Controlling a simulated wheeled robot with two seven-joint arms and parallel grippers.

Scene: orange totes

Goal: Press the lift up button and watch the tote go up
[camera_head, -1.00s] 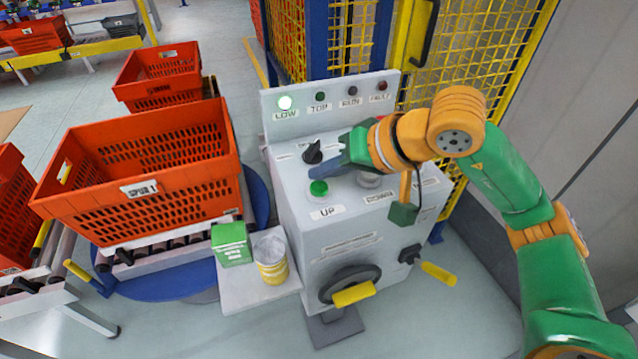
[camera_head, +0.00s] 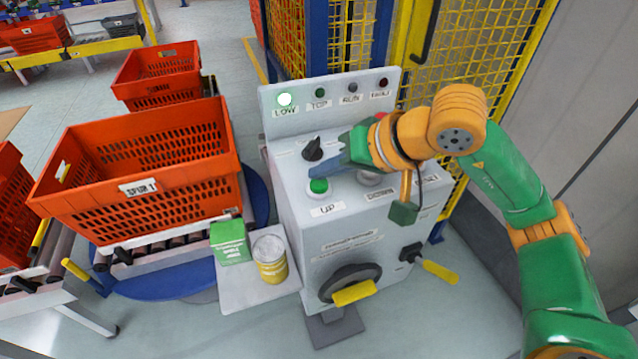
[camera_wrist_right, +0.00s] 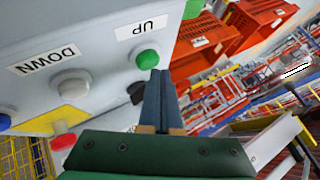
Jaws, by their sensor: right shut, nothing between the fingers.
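The green UP button (camera_head: 319,187) sits on the grey control box, above its UP label, and also shows in the right wrist view (camera_wrist_right: 147,59). My right gripper (camera_head: 316,170) is shut and empty. Its blue fingertips (camera_wrist_right: 158,74) are right by the UP button, just behind it in the head view; I cannot tell whether they touch it. The large orange tote (camera_head: 140,202), labelled SPUR 1, stands on a roller section (camera_head: 165,250) left of the box. The LOW lamp (camera_head: 285,100) is lit white; the TOP lamp (camera_head: 320,93) looks dark green. My left gripper is out of view.
The DOWN button (camera_wrist_right: 70,88) and a red button (camera_wrist_right: 63,142) are further along the panel. A black selector knob (camera_head: 312,149) stands behind UP. A green box (camera_head: 229,242) and a yellow can (camera_head: 270,259) sit on a side shelf. Yellow mesh fencing (camera_head: 470,60) stands behind.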

